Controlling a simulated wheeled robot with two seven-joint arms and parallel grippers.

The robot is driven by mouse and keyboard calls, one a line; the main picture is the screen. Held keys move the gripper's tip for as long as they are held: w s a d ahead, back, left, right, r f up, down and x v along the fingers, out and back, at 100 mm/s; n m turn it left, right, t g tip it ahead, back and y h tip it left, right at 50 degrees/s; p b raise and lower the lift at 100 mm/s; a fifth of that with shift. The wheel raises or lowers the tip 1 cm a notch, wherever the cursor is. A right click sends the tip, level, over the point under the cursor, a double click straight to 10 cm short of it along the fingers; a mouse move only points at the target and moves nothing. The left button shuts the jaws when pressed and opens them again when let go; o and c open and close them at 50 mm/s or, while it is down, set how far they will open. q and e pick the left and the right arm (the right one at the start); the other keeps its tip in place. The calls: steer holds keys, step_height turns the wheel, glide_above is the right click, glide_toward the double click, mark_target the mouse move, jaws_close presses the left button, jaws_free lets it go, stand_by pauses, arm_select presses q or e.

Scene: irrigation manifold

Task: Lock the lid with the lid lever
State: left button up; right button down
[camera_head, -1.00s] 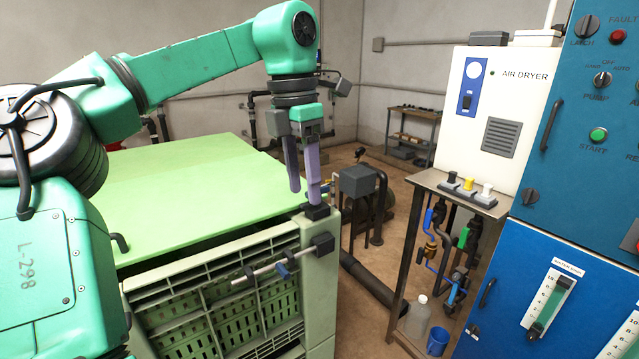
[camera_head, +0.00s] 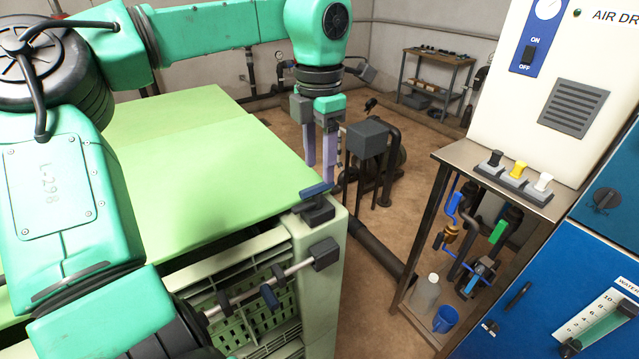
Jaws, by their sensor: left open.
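The light green lid (camera_head: 190,170) lies over the top of the green crate (camera_head: 328,285); a dark gap shows under its front edge. A short blue lever (camera_head: 316,189) sits on a black block at the crate's near right corner, beside the lid's corner; it looks like the lid lever. My left gripper (camera_head: 319,172) points down with its two pale purple fingers apart and empty. It appears just behind the lever, and I cannot tell whether it touches it. My right gripper is not in view.
A grey box on a stand (camera_head: 367,138) is behind the gripper. A metal side table (camera_head: 500,183) with switches stands right, beside the blue cabinet (camera_head: 560,300). Open floor lies between.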

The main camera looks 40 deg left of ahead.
mark_target(319, 185)
arm_select(q)
steer(key=f, duration=0.3)
steer(key=w+a+f+p, duration=0.1)
steer(key=shift+f, duration=0.35)
steer(key=shift+w+a+f, duration=0.1)
steer(key=shift+w+f, duration=0.1)
steer(key=shift+f, duration=1.05)
steer(key=shift+s, duration=0.1)
steer(key=shift+s+d, duration=0.25)
steer(key=shift+d, duration=0.05)
steer(key=shift+w+a, duration=0.1)
steer(key=shift+a, duration=0.05)
jaws_close()
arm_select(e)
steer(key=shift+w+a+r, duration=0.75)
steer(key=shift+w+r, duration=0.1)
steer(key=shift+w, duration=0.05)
